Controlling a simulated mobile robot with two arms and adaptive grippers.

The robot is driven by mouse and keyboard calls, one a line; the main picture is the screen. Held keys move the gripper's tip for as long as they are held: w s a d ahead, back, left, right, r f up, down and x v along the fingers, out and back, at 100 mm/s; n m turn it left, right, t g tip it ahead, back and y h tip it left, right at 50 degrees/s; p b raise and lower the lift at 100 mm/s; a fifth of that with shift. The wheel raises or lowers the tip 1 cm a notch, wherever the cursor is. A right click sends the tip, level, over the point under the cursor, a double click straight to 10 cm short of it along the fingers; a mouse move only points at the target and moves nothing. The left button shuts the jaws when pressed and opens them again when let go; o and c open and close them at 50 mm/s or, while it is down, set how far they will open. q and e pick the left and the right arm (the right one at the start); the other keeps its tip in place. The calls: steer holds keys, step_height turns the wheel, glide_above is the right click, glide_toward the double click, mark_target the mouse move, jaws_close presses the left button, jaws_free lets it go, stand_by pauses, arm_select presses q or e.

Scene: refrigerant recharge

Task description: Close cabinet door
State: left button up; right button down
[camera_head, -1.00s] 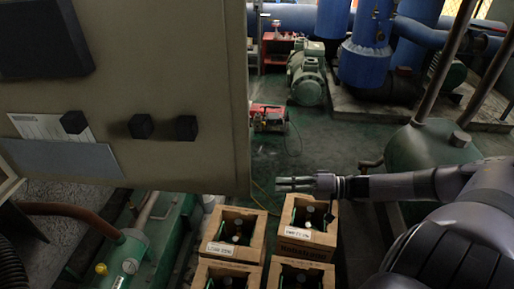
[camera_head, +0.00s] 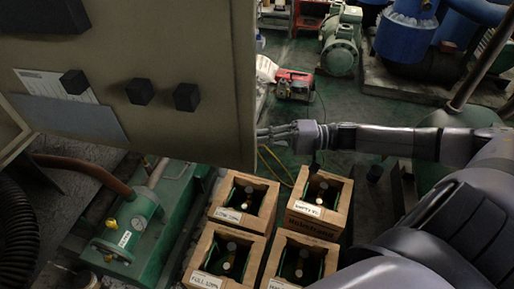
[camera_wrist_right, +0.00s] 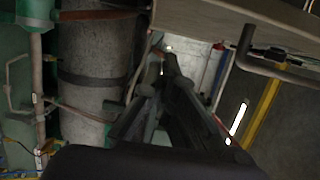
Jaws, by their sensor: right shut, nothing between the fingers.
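The cabinet door (camera_head: 190,60) is a large beige panel at the upper left of the head view, with several black knobs and a grey plate on its face. It stands out into the room; its latch and hinges do not show clearly. My right gripper (camera_head: 262,133) is shut and empty, its fingertips at the door's right edge near the lower corner. I cannot tell whether they touch it. In the right wrist view, the narrow fingers (camera_wrist_right: 166,62) point up toward a beige panel edge (camera_wrist_right: 215,22), probably the door's. My left gripper is not in view.
Several wooden crates (camera_head: 322,228) holding bottles stand on the floor below the gripper. Green equipment with a gauge (camera_head: 130,228) is at the lower left. A red machine (camera_head: 294,85) and a green motor (camera_head: 340,50) stand behind. Some floor between is clear.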

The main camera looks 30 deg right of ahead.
steer(key=s+a+p, duration=0.2)
steer(key=a, duration=0.1)
steer(key=shift+s, duration=0.4)
